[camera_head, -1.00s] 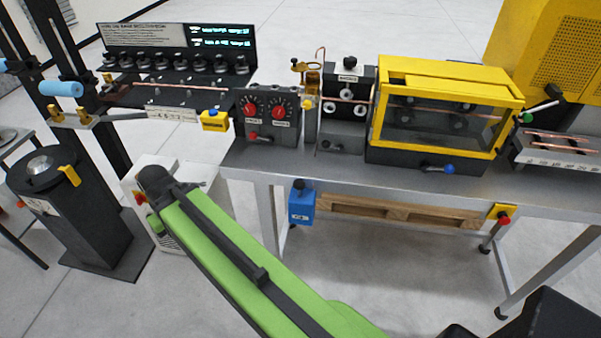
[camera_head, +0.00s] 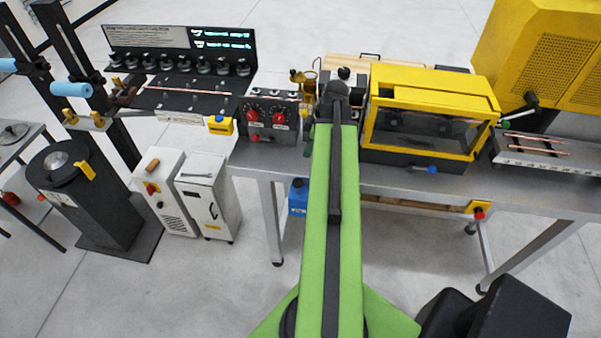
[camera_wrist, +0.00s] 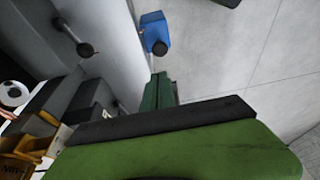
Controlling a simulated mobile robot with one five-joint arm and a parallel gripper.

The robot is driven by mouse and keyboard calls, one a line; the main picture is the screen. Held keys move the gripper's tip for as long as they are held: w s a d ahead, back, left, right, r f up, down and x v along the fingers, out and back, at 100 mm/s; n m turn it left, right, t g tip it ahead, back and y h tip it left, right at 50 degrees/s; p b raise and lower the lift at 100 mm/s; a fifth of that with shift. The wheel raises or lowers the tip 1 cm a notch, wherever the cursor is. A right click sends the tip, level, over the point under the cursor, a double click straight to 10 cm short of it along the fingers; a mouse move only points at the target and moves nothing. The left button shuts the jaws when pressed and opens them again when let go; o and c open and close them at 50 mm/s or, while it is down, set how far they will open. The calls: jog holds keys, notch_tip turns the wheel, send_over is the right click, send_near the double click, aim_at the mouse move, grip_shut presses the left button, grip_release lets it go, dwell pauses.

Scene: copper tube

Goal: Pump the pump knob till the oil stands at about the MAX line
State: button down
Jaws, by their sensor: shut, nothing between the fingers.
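A small brass-coloured oil fitting (camera_head: 308,84) stands on the bench just left of my arm's end in the head view. A small brass knob (camera_head: 295,74) is at its upper left. The oil level and MAX line cannot be read there. In the wrist view, yellow-brown parts (camera_wrist: 15,166) with small lettering show at the lower left, too cut off to identify surely. My gripper (camera_wrist: 158,90) is shut and empty in the wrist view, apart from the knobs seen there.
The red-dial control box (camera_head: 270,122) stands left of my arm, the yellow-framed enclosure (camera_head: 430,78) right. Two white cabinets (camera_head: 208,197) stand on the floor.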

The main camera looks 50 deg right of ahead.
aim_at(299, 182)
jog(key=b+x, duration=0.9)
jog(key=s+b+x, duration=0.1)
jog(key=b+x, duration=0.3)
jog(key=shift+w+d+f, duration=0.1)
jog(key=shift+d+f, duration=0.05)
jog(key=shift+f, duration=0.35)
jog(key=shift+f+b, duration=0.1)
jog(key=shift+b, duration=0.2)
notch_tip(299, 182, down, 3)
jog(key=b, duration=0.3)
jog(key=shift+r, duration=0.2)
